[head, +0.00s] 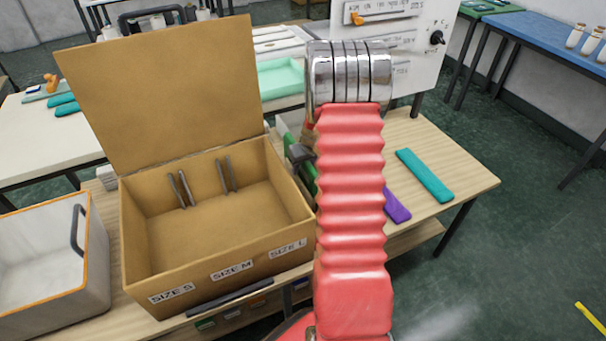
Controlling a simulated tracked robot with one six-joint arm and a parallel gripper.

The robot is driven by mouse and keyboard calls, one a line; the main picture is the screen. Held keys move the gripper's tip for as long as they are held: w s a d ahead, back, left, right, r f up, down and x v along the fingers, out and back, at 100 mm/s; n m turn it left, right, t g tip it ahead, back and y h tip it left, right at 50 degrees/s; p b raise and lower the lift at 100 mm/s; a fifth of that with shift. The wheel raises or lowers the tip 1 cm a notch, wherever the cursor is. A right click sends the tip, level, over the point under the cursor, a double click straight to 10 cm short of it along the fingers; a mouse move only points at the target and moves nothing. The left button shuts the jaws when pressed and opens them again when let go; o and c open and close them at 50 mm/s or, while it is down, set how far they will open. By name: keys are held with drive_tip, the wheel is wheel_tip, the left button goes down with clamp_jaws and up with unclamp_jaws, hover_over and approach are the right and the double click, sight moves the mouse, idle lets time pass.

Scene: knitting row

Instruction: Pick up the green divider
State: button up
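A teal-green flat strip (425,175) lies on the right part of the wooden table, apart from my arm. A darker green piece (311,181) shows in part between the box and my red arm; the arm hides the rest of it. A purple strip (397,206) lies on the table just right of my arm, partly hidden. A small dark part beside the green piece may belong to my gripper (299,153). My arm covers the rest, so I cannot see the fingertips or whether they hold anything.
An open cardboard box (152,274), labelled SIZE S, SIZE M and SIZE L, stands left of my arm with its lid raised and dark strips inside. A white bin (40,275) is at the far left. A white panel (428,65) stands behind. The table's right end has free room.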

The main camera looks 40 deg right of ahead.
drive_tip(key=shift+c, duration=0.2)
clamp_jaws()
idle(0.5)
